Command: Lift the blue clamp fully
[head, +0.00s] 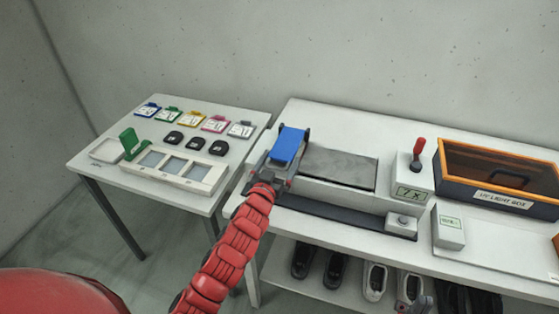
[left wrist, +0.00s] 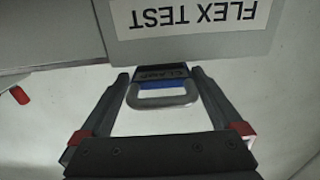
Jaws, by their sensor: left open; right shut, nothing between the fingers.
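The blue clamp (head: 289,144) stands at the left end of the flex test rig on the long white table. In the left wrist view its grey loop handle (left wrist: 161,100) lies between my fingers, with a blue strip behind it and a dark part lettered CLAMP. My left gripper (head: 272,172) is open at the clamp's near side; its fingers (left wrist: 161,76) are on both sides of the handle, and I cannot tell whether they touch it. My right gripper (head: 421,303) shows only a little at the bottom edge, shut and away from the clamp.
A grey plate (head: 340,167) lies right of the clamp. A red-handled lever (head: 417,150) and an orange-framed light box (head: 500,172) stand further right. Colored tags and a green stamp (head: 131,143) are on the left table. Shoes (head: 374,281) sit on the lower shelf.

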